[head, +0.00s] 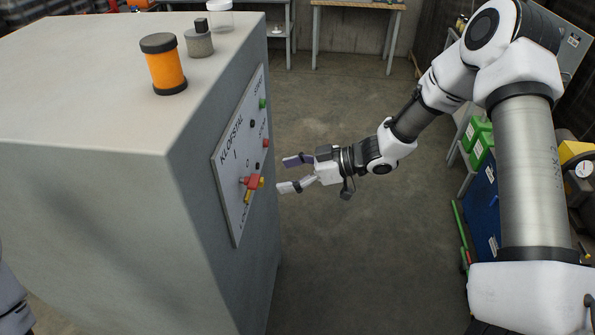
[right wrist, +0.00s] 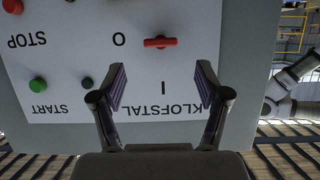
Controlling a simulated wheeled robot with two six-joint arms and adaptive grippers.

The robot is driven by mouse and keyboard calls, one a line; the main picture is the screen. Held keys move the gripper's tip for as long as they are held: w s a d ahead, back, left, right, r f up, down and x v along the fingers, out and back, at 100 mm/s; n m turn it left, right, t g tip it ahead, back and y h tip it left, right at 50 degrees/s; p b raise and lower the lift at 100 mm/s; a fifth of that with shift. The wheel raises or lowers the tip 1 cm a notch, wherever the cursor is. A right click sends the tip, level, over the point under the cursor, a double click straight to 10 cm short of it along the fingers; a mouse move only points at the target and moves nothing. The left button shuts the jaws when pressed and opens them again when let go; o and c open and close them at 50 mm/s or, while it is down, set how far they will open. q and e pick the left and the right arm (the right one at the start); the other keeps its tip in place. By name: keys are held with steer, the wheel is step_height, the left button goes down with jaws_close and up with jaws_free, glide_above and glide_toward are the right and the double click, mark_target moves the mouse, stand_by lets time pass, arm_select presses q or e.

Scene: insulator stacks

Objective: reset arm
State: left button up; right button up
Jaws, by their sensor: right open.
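My right gripper (head: 284,174) is open and empty. It is in front of the control panel (head: 230,150) marked KLOFSTAL on the grey cabinet's side, with a gap between fingertips and panel. A red rotary switch with yellow parts (head: 252,182) sits low on the panel. In the right wrist view the panel appears upside down, with the red switch handle (right wrist: 160,42) between and beyond the spread fingers (right wrist: 160,72). My left gripper is not in view; only a bit of my left arm shows at the lower left edge.
The grey cabinet (head: 90,100) fills the left side. An orange cylinder with dark caps (head: 166,68) and a grey cylindrical weight (head: 199,42) stand on its top. Green boxes (head: 478,140) are on the right. The floor (head: 345,260) around my right gripper is clear.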

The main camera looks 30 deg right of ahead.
steer(key=v, duration=0.3)
stand_by(0.4)
